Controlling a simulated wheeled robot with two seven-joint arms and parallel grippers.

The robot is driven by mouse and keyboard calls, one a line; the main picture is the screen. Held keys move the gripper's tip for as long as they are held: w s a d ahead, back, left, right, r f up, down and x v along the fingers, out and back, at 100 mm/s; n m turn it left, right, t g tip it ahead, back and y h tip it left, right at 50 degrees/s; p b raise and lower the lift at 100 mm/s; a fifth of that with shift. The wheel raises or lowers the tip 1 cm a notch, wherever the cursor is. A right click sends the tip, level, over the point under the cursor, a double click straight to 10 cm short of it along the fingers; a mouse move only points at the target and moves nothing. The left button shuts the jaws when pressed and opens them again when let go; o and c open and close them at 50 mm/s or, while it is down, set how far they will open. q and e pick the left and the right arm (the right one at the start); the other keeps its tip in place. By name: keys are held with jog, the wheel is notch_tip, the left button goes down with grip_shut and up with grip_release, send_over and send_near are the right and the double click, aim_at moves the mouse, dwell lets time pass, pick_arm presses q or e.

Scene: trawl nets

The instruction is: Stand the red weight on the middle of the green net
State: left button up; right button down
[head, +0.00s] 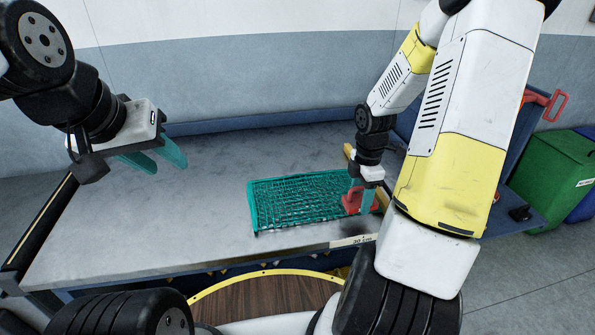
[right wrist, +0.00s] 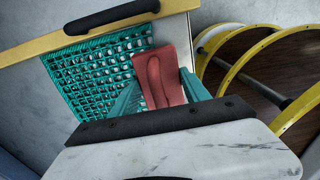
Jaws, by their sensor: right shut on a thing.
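The green net (head: 300,200) lies flat on the grey table, right of the table's middle in the head view. It also shows in the right wrist view (right wrist: 95,70). The red weight (head: 352,199) is at the net's right end. My right gripper (head: 361,194) is shut on it; in the right wrist view the weight (right wrist: 160,78) sits between the teal fingers. I cannot tell whether the weight touches the net. My left gripper (head: 160,158) is apart from everything above the table's left side, its teal fingers spread and empty.
The grey table (head: 130,235) is bare left of the net. A yellow edge strip (right wrist: 50,47) runs along the table's end by the net. A green bin (head: 555,180) stands at the far right. A round wooden piece with a yellow rim (head: 265,300) is in front of the table.

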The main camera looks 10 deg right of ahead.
send_over(309, 197)
jog(key=shift+s+d+f, duration=0.1)
jog(key=shift+d+f, duration=0.2)
jog(key=shift+f, duration=0.35)
jog(key=f, duration=0.3)
jog(key=shift+a+f, duration=0.15)
jog(key=shift+a, duration=0.1)
jog(key=shift+f, duration=0.15)
jog(key=shift+f, duration=0.3)
